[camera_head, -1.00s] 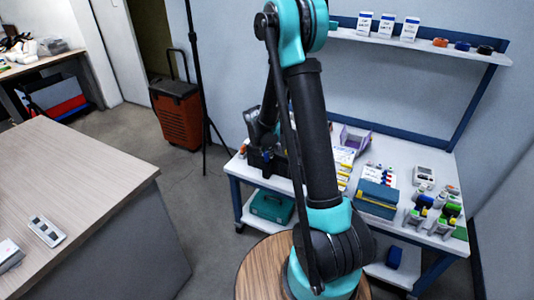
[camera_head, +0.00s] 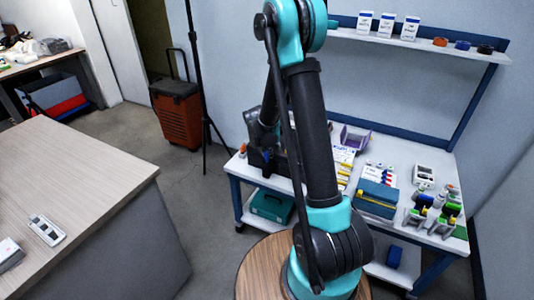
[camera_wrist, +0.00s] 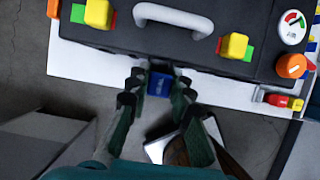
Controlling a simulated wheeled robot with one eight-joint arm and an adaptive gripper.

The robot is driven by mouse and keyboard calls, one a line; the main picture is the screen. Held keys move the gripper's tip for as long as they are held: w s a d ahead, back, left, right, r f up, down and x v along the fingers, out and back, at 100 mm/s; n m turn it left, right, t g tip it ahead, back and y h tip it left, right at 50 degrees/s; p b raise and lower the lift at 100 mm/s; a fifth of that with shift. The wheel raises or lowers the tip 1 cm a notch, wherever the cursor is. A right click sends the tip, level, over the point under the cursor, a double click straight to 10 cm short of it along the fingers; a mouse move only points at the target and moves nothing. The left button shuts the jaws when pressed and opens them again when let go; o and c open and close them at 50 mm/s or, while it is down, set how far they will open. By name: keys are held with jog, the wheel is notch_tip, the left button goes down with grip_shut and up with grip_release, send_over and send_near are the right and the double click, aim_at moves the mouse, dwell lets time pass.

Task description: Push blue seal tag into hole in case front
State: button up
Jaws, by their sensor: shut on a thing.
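In the wrist view my gripper (camera_wrist: 158,94) has its two dark fingers on either side of a small blue seal tag (camera_wrist: 159,84) and is shut on it. The tag is at the front edge of a dark case (camera_wrist: 120,40), below its grey handle (camera_wrist: 174,18). The hole is not visible, and I cannot tell whether the tag touches the case or is partly in it. In the head view the case (camera_head: 262,160) shows only in part behind my arm, and the tag is hidden there.
The case lid bears yellow latches (camera_wrist: 236,45), an orange knob (camera_wrist: 291,66) and a round gauge (camera_wrist: 292,27). The white workbench (camera_head: 402,192) also holds blue and yellow boxes (camera_head: 377,197) and a purple tray (camera_head: 354,138). A teal toolbox (camera_head: 271,206) stands on the lower shelf.

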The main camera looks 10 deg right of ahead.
jog(key=shift+f, duration=1)
dwell(3.1)
jog(key=o, duration=0.8)
jog(key=shift+o, duration=0.4)
jog(key=shift+o, duration=0.9)
jog(key=shift+r, duration=0.15)
jog(key=shift+r, duration=3.4)
